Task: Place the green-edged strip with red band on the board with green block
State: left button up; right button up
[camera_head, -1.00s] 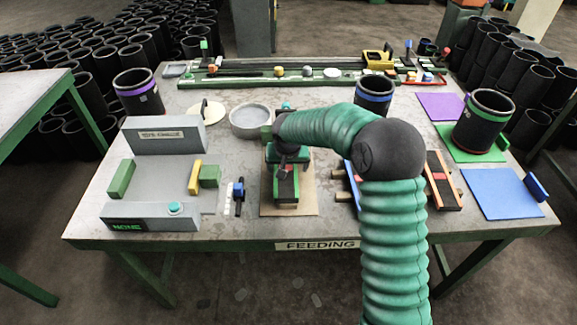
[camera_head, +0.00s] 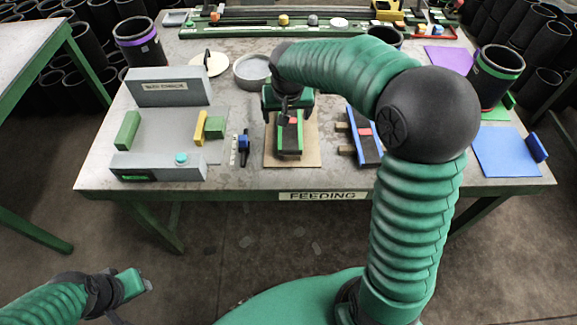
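A dark strip with green edges and a red band (camera_head: 290,142) lies lengthwise on a tan board (camera_head: 312,152) in the middle of the table. My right gripper (camera_head: 288,106) points down over the far end of this strip. Its fingertips are partly hidden, so I cannot tell whether they grip the strip. A green block (camera_head: 127,130) stands on the left of the grey station (camera_head: 158,125). A yellow piece and another green block (camera_head: 215,127) are at the station's right side. My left gripper (camera_head: 138,284) is low at the left, away from the table.
A blue-edged strip with a red band (camera_head: 365,138) lies right of the tan board, partly behind my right arm. A blue-and-black piece (camera_head: 243,148) lies left of it. A grey round dish (camera_head: 252,70), blue mat (camera_head: 508,152) and black sleeves (camera_head: 497,75) stand around.

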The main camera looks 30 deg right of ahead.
jog(key=s+a+f+n, duration=0.1)
jog(key=s+a+f, duration=0.1)
jog(key=s, duration=0.1)
jog(key=s+a+f+n, duration=0.1)
jog(key=s+a+f, duration=0.1)
jog(key=s+a, duration=0.1)
jog(key=s+a+f+n+y, duration=0.1)
jog(key=s+a, duration=0.1)
jog(key=s, duration=0.1)
jog(key=shift+s+a+f+g, duration=0.25)
jog(key=shift+a+f+g, duration=0.15)
jog(key=s+a+f+n+y, duration=0.1)
jog(key=s+a+f+n, duration=0.1)
jog(key=s, duration=0.7)
jog(key=shift+a+f, duration=0.75)
jog(key=shift+f, duration=0.15)
jog(key=shift+s, duration=0.1)
jog(key=shift+a, duration=0.15)
jog(key=shift+c, duration=0.3)
